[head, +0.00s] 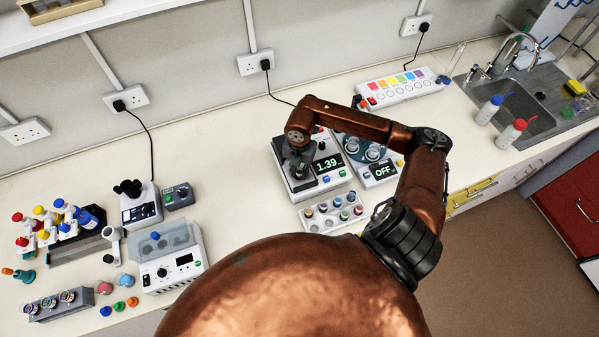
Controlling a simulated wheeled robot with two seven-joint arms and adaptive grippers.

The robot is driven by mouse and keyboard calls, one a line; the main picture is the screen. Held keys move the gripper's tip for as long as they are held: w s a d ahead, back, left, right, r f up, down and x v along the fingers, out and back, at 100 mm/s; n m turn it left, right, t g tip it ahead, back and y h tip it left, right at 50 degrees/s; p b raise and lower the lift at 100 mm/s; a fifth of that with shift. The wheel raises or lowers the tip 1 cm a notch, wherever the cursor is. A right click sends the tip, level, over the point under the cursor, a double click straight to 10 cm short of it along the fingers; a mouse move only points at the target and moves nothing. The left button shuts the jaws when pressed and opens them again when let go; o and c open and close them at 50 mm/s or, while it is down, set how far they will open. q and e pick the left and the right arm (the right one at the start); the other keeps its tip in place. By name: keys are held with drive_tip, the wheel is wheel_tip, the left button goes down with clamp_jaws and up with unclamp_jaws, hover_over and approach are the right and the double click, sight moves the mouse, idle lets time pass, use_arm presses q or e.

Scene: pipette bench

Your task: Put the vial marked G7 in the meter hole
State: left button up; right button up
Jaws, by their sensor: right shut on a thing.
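The meter (328,185) is a white box with a display reading 1.39, in the middle of the head view. My right gripper (299,172) is over its left part, pointing down and shut on a vial. The gripper hides nearly all of that vial, so I cannot read its mark. The meter's hole is also hidden, and I cannot tell whether the vial is in it or above it. A pale rack (308,226) with several colour-capped vials stands just in front of the meter; their marks are too small to read. My left gripper is not in view.
A device reading OFF (384,171) with a round teal top stands right of the meter, under my right arm. A colour-keyed panel (402,89) and a sink (530,100) are further right. Instruments and bottles crowd the left; the bench between is clear.

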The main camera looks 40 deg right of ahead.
drive_tip(key=o, duration=0.9)
drive_tip(key=shift+s+a+f, duration=0.1)
drive_tip(key=shift+s+f, duration=0.15)
drive_tip(key=shift+f, duration=0.3)
drive_tip(key=shift+w, duration=0.1)
drive_tip(key=shift+r+p, duration=0.45)
drive_tip(key=shift+r, duration=0.1)
drive_tip(key=shift+w+r+b, duration=0.1)
drive_tip(key=shift+r+b, duration=0.9)
drive_tip(key=shift+r, duration=5.3)
